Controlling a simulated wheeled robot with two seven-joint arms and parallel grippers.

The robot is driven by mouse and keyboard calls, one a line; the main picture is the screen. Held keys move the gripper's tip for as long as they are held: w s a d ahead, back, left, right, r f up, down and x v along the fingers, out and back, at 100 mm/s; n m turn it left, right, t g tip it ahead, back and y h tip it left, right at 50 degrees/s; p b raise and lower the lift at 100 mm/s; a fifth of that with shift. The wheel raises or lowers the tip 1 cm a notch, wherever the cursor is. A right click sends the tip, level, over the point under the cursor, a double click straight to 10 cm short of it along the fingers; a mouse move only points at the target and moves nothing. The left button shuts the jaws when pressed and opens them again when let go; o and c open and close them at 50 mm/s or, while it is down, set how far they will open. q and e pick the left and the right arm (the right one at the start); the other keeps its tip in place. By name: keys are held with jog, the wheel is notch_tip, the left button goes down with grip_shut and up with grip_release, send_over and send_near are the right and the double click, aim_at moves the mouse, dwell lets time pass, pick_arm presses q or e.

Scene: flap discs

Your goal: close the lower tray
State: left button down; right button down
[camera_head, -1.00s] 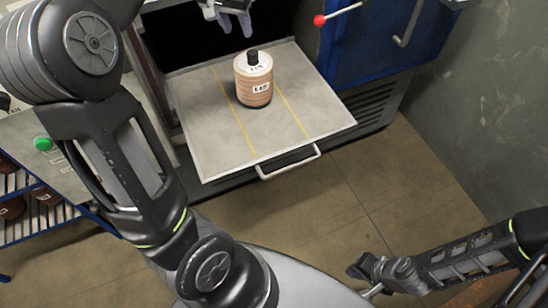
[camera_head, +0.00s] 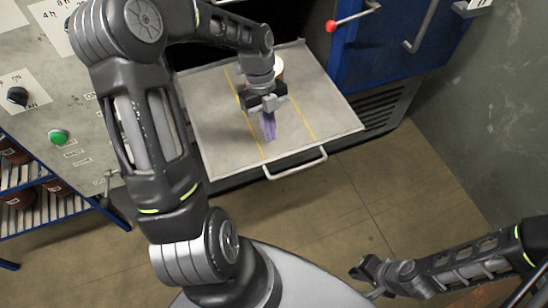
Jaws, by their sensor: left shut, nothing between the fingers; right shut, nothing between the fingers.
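The lower tray (camera_head: 210,135) is a flat grey plate with two yellow lines, pulled out of the machine. Its pale bar handle (camera_head: 297,165) is on the front edge. A stack of discs (camera_head: 279,68) stands on the tray, mostly hidden behind my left wrist; only a pale bit of it shows. My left gripper (camera_head: 268,128) is shut and empty, with its purple fingers pointing down over the tray, in front of the stack and behind the handle. I cannot tell whether it touches the tray. My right gripper (camera_head: 368,284) is shut and empty, low at the right over the floor.
A blue door (camera_head: 385,50) with a red-knobbed lever (camera_head: 332,26) is above right of the tray. A control panel (camera_head: 60,100) with a green button (camera_head: 58,137) and a blue rack (camera_head: 50,217) are at the left. The floor in front is clear.

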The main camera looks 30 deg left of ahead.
aim_at(274, 159)
pick_arm(q)
jog(key=shift+m, duration=0.7)
jog(key=b+x, duration=0.8)
jog(key=x, duration=0.2)
jog(key=shift+w+a, duration=0.1)
jog(key=shift+a, duration=0.05)
